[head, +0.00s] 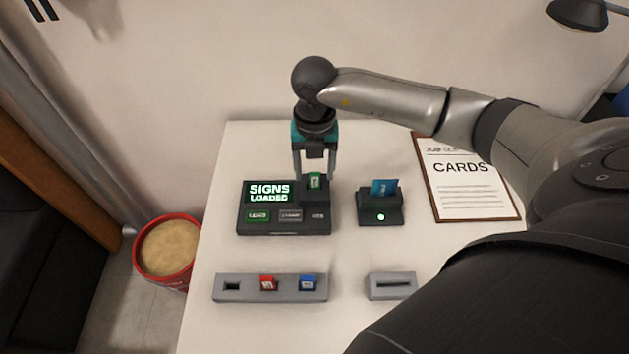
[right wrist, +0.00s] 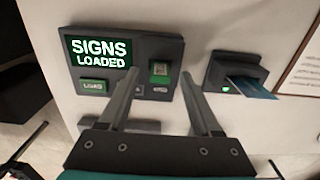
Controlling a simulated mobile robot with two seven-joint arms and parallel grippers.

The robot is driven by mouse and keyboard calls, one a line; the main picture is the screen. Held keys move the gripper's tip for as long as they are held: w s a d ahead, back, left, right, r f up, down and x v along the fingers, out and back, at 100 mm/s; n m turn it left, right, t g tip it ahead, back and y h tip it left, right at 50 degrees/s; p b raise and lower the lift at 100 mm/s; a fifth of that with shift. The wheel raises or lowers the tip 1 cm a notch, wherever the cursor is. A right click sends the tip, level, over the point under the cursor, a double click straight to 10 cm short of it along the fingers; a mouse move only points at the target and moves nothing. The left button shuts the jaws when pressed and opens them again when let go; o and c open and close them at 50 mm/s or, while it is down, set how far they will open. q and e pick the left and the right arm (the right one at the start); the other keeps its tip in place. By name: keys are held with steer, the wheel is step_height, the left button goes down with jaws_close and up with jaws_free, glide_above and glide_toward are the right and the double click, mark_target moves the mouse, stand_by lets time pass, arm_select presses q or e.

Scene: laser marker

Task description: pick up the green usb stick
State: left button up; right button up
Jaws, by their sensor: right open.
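The green usb stick (head: 315,181) stands upright in the raised right part of a dark console (head: 262,228), whose screen reads "SIGNS LOADED". It also shows in the right wrist view (right wrist: 159,69). My right gripper (head: 315,175) points down over the console, open. Its two fingers appear on either side of the stick, with a gap visible on each side in the wrist view (right wrist: 159,76). I cannot tell the exact height of the fingertips. My left gripper is not in view.
A grey holder (head: 248,294) carries a red stick (head: 268,283) and a blue stick (head: 308,283), with its left slot empty. A dark reader (head: 381,208) holds a blue card (head: 384,187). A grey card stand (head: 391,292) and a "CARDS" clipboard (head: 465,203) are nearby.

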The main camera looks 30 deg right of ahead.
jaws_close()
stand_by(0.3)
stand_by(0.3)
